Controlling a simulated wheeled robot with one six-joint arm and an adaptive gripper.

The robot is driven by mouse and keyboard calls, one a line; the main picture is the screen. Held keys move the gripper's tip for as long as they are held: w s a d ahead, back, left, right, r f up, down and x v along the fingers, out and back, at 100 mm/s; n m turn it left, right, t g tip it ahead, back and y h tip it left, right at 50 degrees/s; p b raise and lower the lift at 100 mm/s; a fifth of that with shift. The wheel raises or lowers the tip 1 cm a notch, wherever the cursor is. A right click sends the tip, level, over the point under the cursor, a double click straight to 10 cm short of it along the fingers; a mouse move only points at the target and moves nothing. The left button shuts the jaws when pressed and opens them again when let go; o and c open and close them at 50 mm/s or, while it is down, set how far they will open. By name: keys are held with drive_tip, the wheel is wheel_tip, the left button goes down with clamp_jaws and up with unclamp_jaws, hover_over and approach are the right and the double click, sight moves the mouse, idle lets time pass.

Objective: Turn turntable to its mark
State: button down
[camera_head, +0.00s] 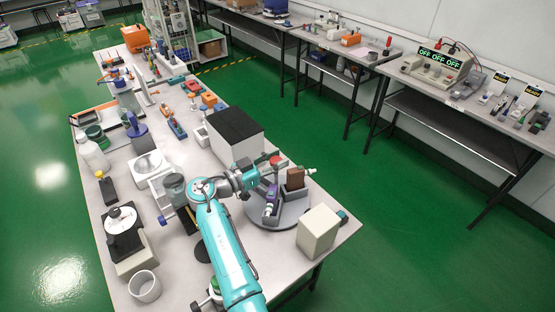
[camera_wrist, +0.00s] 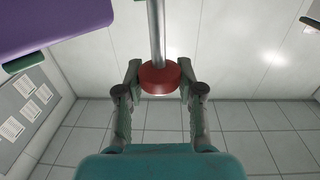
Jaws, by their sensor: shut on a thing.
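The turntable (camera_head: 289,214) is a grey disc near the right end of the long bench in the head view. It bears a purple handheld tester (camera_head: 270,203) and a brown block (camera_head: 295,178) in a grey holder. My gripper (camera_head: 270,168) is above the turntable's far-left side. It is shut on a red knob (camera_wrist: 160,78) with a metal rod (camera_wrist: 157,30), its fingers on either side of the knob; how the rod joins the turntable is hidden. The purple tester also shows large in the wrist view (camera_wrist: 50,22). I cannot make out the turntable's mark.
A cream box (camera_head: 318,232) stands close to the turntable's near-right side. A dark-topped white box (camera_head: 234,140) stands behind it. A balance-like device (camera_head: 122,228) and a white cup (camera_head: 144,287) are on the left. The green floor right of the bench is clear.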

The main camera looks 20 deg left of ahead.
drive_tip(key=c, duration=0.7)
unclamp_jaws()
drive_tip(key=v, duration=1.2)
drive_tip(key=shift+f, duration=0.1)
drive_tip(key=shift+d, duration=0.1)
